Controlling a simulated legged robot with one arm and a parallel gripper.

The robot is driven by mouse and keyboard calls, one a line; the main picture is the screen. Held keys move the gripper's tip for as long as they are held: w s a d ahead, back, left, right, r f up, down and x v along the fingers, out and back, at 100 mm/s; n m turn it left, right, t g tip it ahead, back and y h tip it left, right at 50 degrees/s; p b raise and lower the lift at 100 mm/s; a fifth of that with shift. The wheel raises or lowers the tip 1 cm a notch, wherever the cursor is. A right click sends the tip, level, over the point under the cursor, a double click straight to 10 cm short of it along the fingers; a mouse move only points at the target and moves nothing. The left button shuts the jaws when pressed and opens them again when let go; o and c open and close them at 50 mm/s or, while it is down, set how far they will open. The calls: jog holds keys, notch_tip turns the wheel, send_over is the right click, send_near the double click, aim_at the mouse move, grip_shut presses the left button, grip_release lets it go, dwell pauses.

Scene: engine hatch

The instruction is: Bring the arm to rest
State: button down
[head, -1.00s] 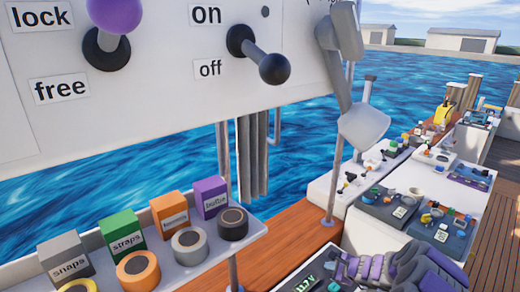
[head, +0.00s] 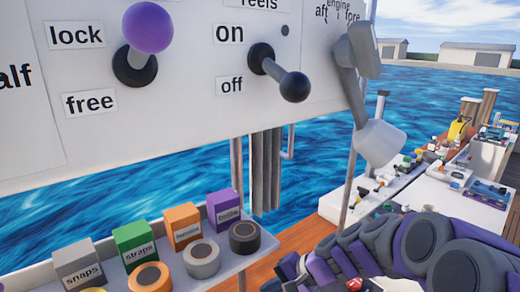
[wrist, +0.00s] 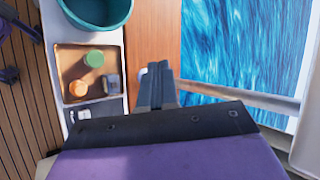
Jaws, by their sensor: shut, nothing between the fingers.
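My arm (head: 425,240), purple and dark grey, is folded across the lower right of the head view, in front of the work tables. The end of the arm runs off the bottom of that view, so I cannot make out the fingers there. In the wrist view my gripper (wrist: 156,88) points ahead with its two dark fingers together and nothing between them. It is over an orange-brown deck strip (wrist: 152,40), apart from the things around it.
A white panel (head: 200,130) holds a purple-knobbed lever (head: 147,30), a black lever (head: 280,75) and a grey handle (head: 365,90). A shelf (head: 225,258) carries boxes and tape rolls. The wrist view shows a teal bowl (wrist: 98,12), a tray (wrist: 70,95) and a rail (wrist: 240,95).

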jog(key=s+r+n+g+h, duration=0.2)
jog(key=s+n+g+h, duration=0.15)
jog(key=s, duration=1.05)
jog(key=s+d+n+h, duration=0.1)
jog(key=s+d+h, duration=0.1)
jog(key=s+d, duration=0.3)
jog(key=s+d+n+h, duration=0.2)
jog(key=s+d, duration=0.4)
jog(key=s, duration=0.5)
jog(key=shift+s+d+f+h, duration=0.15)
jog(key=shift+s+f+h, duration=0.1)
jog(key=shift+h, duration=0.5)
jog(key=c, duration=1.8)
grip_release()
jog(key=shift+g, duration=0.25)
